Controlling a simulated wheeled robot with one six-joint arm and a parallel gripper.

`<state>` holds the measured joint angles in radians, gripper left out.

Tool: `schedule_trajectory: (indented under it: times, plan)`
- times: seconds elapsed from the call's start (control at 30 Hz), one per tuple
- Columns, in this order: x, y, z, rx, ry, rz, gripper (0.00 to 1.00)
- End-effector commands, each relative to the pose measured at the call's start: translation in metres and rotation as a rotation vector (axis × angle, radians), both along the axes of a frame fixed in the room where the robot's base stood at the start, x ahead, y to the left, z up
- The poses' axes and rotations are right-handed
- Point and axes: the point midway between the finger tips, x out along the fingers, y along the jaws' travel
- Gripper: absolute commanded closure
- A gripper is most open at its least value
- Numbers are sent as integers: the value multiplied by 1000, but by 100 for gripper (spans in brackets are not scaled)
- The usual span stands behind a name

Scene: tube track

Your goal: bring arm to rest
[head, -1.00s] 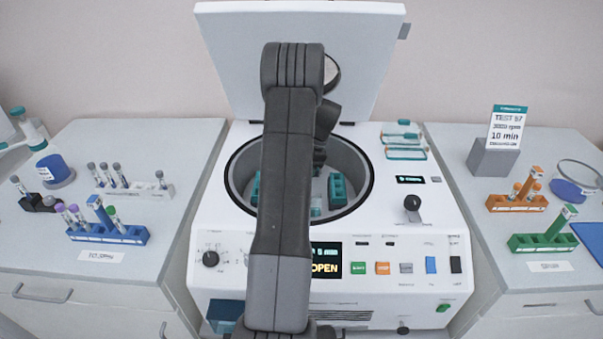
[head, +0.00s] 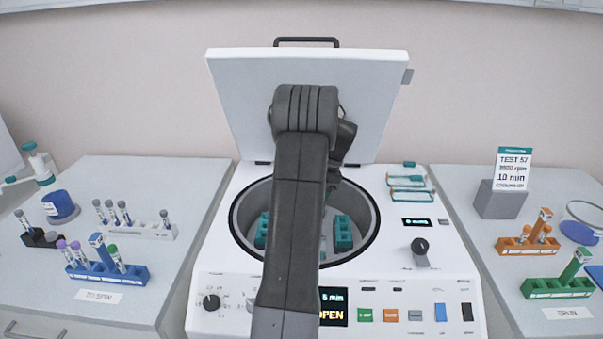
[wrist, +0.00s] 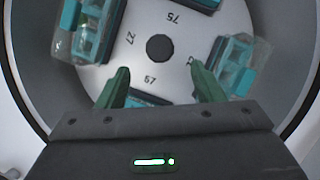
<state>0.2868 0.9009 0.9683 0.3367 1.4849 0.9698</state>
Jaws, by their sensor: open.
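My arm (head: 298,200) reaches up and over the open centrifuge (head: 232,205), covering part of its bowl in the head view. In the wrist view my gripper (wrist: 158,88) is open, with its two green fingers apart and nothing between them. It points down into the bowl over the white rotor (wrist: 165,65). A teal bucket (wrist: 148,99) lies partly hidden behind the fingers. Other teal buckets stand at the left (wrist: 92,30) and right (wrist: 232,65). In the head view the gripper itself is hidden behind the arm.
The raised lid (head: 235,85) stands behind the arm. Left are a blue rack (head: 135,276) and a white rack (head: 150,232); right are an orange rack (head: 512,247), a green rack (head: 555,290) and a grey block with a sign (head: 497,200). The bowl wall (wrist: 28,75) surrounds the gripper.

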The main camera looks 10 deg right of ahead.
Motion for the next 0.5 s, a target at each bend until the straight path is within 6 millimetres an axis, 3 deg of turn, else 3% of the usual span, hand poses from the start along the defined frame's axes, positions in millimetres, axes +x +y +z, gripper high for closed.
schedule_trajectory:
  times: [0.5]
  plan:
    - [-7,28,-68,0,3,12,39]
